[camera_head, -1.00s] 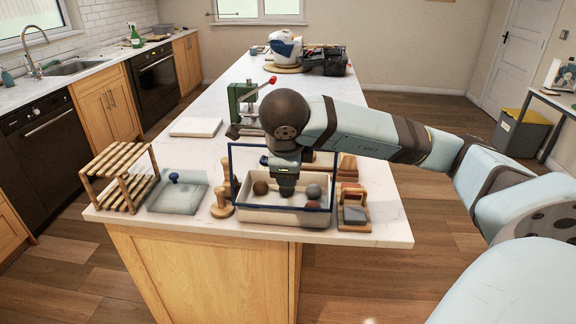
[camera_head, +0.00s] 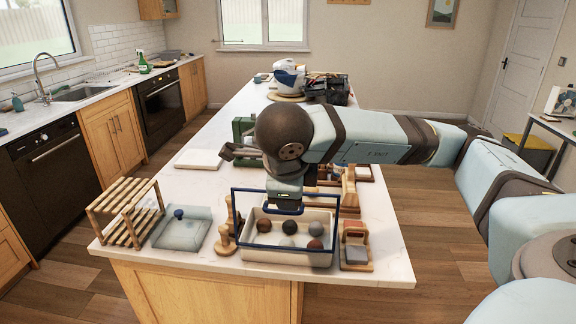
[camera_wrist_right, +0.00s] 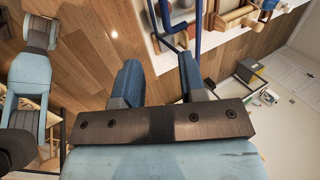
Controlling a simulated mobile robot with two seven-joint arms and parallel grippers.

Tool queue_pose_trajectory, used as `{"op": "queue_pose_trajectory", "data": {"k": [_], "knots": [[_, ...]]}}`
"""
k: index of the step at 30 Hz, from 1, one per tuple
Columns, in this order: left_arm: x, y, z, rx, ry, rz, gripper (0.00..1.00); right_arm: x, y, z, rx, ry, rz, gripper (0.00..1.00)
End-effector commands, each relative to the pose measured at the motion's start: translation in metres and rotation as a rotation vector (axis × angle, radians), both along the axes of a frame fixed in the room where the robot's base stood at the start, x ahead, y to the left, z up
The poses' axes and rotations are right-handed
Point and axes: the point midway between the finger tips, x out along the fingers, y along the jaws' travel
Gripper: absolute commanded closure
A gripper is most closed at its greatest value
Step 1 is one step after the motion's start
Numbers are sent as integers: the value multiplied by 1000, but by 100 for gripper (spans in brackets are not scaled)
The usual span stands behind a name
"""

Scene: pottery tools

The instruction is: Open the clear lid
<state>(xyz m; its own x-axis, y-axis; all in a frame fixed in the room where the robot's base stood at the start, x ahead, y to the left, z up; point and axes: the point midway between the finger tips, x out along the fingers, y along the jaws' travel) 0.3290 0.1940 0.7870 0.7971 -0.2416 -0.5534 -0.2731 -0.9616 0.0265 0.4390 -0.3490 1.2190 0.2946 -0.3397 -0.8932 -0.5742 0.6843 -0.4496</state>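A pale tray (camera_head: 262,255) at the near end of the counter holds several clay balls (camera_head: 290,227). Its clear lid, with a dark blue frame (camera_head: 335,215), is raised: one long edge runs along the front rim and the other stands above the back of the tray. My right gripper (camera_head: 285,208) points down at the raised edge and overlaps it in the head view. In the right wrist view, the fingers of the right gripper (camera_wrist_right: 160,80) are apart with nothing clearly between them; blue frame bars (camera_wrist_right: 197,25) show just past them. My left gripper is not in view.
Left of the tray are a wooden tool (camera_head: 225,243), a clear panel with a blue knob (camera_head: 185,232) and a slatted wooden rack (camera_head: 125,212). Right of it is a wooden-handled tool (camera_head: 356,250). A white slab (camera_head: 198,159) and a green device stand behind.

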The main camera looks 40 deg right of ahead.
Motion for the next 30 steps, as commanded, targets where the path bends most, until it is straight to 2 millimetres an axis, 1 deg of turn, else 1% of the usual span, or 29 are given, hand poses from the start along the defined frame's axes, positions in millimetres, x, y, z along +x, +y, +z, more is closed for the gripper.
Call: {"op": "queue_pose_trajectory", "data": {"k": [1, 3, 10, 16, 30], "knots": [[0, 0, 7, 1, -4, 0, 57, -2, 3, 12, -1, -5, 3, 62], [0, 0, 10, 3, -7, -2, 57, -5, 6, 20, -2, -6, 0, 62], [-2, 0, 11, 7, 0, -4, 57, -12, 14, 39, -2, -8, 0, 62], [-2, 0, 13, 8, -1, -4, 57, -15, 17, 44, -2, -7, -1, 62], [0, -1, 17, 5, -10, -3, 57, -15, 17, 44, -3, -6, -2, 62]]}}
